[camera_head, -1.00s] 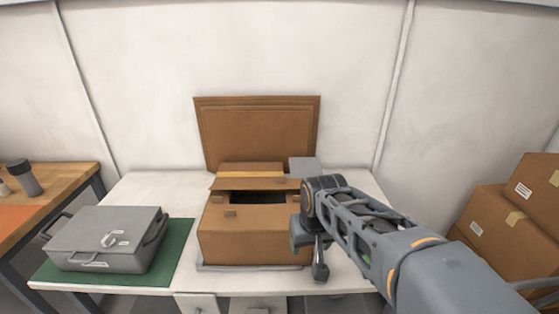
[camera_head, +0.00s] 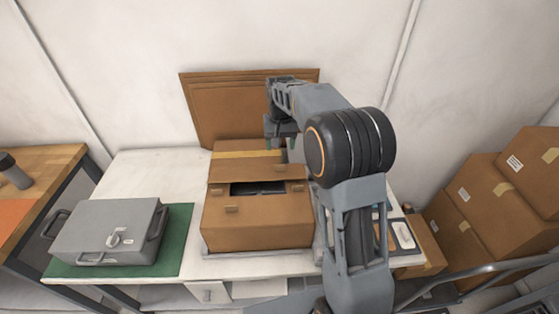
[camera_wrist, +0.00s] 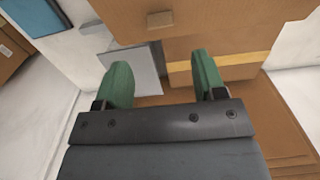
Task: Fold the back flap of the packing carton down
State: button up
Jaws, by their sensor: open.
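The brown packing carton (camera_head: 257,222) stands on the white table with a dark opening still showing in its top. Its back flap (camera_head: 240,171) is raised at the rear of that opening, and a yellow tape strip shows just behind its upper part. My gripper (camera_head: 283,138) is open at the carton's back right, close to the flap; the head view does not show whether they touch. In the wrist view my gripper (camera_wrist: 165,82) has its two green fingertips apart with nothing between them, and brown cardboard (camera_wrist: 215,28) with the yellow strip lies beyond them.
Flat cardboard sheets (camera_head: 222,105) lean on the wall behind the carton. A grey case (camera_head: 108,230) sits on a green mat (camera_head: 172,250) to the left. Stacked boxes (camera_head: 490,205) stand at the right. The white table (camera_head: 150,165) is clear at back left.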

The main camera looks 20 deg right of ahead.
notch_tip(320, 180, down, 8)
jog(key=shift+f+p, duration=0.25)
jog(key=shift+p, duration=0.3)
jog(key=shift+c, duration=0.3)
